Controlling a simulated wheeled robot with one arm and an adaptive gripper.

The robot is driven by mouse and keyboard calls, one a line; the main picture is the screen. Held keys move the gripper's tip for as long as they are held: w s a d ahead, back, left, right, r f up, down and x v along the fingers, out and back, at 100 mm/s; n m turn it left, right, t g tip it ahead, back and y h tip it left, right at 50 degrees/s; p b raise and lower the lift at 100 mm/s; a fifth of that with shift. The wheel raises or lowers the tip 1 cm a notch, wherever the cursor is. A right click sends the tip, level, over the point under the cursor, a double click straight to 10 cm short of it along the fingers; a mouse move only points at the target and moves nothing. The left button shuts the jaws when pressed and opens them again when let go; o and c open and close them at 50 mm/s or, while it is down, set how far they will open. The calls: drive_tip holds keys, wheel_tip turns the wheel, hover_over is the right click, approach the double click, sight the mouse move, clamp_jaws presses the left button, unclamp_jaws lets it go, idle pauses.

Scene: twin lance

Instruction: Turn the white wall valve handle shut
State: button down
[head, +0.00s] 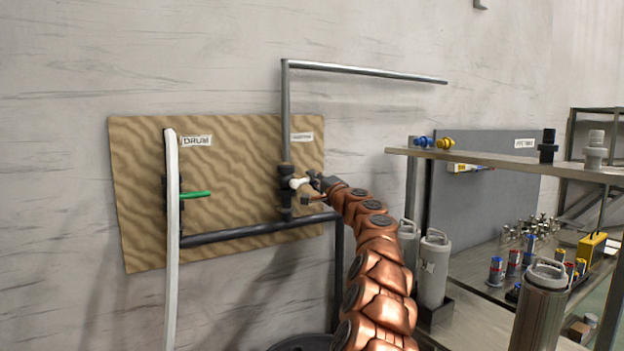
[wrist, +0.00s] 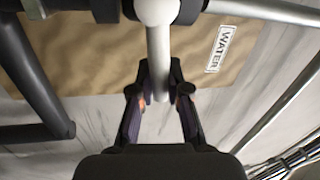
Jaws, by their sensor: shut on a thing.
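The white valve handle (head: 297,183) sticks out to the right from a dark valve body on the vertical pipe of the wall board. In the wrist view the white handle (wrist: 156,48) runs down from the top centre, between the fingers. My gripper (head: 316,183) is at the handle's outer end. In the wrist view my gripper (wrist: 161,85) has one finger on each side of the handle and is shut on it. A label reading WATER (wrist: 219,48) is on the board beside the handle.
A green handle (head: 195,194) sits by the DRUM label (head: 197,141), behind a white upright strip (head: 172,250). A dark pipe (head: 245,231) runs low across the board (head: 147,230). A cluttered bench (head: 480,325) with a shelf (head: 500,163) stands right.

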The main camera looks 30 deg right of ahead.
drive_tip(key=shift+d+f+m, duration=0.1)
drive_tip(key=shift+f+m, duration=0.4)
drive_tip(key=shift+m, duration=0.4)
drive_tip(key=shift+h, duration=0.4)
drive_tip(key=c, duration=1.1)
unclamp_jaws()
drive_tip(key=shift+s, duration=0.2)
drive_tip(key=shift+s, duration=0.15)
drive_tip(key=shift+s+f, duration=0.4)
drive_tip(key=shift+s, duration=1.45)
drive_tip(key=shift+s+f, duration=0.4)
drive_tip(key=shift+s, duration=1.45)
drive_tip(key=shift+s+f, duration=0.4)
drive_tip(key=shift+s, duration=1.45)
